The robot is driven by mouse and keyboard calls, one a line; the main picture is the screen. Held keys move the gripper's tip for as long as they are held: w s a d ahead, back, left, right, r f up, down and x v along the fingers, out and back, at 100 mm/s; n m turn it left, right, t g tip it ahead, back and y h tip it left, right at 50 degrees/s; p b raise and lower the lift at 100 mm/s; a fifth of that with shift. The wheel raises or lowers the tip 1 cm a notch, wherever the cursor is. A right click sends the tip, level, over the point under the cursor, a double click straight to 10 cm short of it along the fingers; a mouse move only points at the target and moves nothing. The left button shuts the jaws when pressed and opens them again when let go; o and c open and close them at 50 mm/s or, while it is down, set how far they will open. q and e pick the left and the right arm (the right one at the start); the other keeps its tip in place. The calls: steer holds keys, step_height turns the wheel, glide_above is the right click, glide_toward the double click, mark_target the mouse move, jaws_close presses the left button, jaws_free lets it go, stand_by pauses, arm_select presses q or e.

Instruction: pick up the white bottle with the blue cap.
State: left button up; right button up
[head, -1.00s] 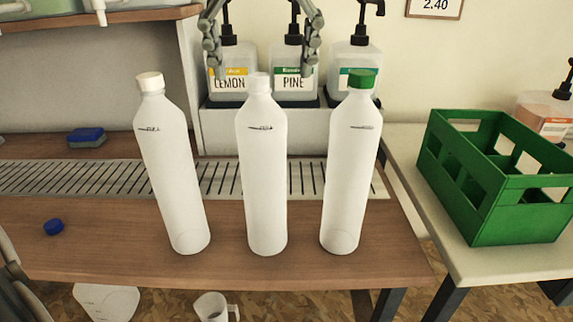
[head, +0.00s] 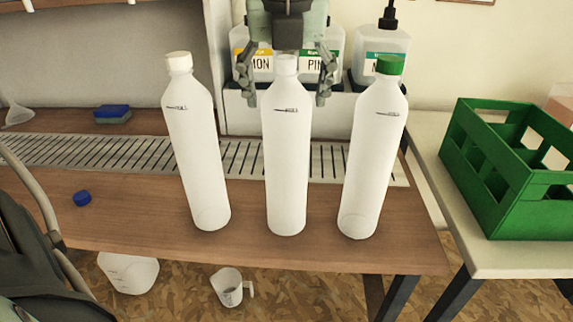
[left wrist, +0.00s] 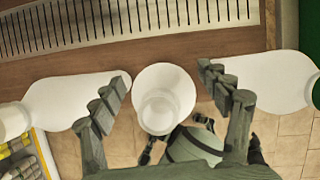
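Three tall white bottles stand upright in a row on the wooden counter. The left bottle (head: 197,150) has a white cap, the middle bottle (head: 287,160) has a whitish top, and the right bottle (head: 373,160) has a green cap. No bottle in view wears a blue cap; a loose blue cap (head: 82,198) lies on the counter at left. My left gripper (head: 284,98) is open, its fingers either side of the middle bottle's upper part. In the left wrist view my left gripper (left wrist: 164,78) shows gaps beside the middle bottle (left wrist: 164,88). My right gripper is out of view.
A slatted metal grate (head: 130,154) runs behind the bottles. Pump dispensers labelled PINE and others stand at the back. A blue-topped sponge (head: 112,113) lies at left. A green crate (head: 495,195) sits on the right table.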

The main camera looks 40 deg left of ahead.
arm_select(q)
steer(key=c, duration=0.9)
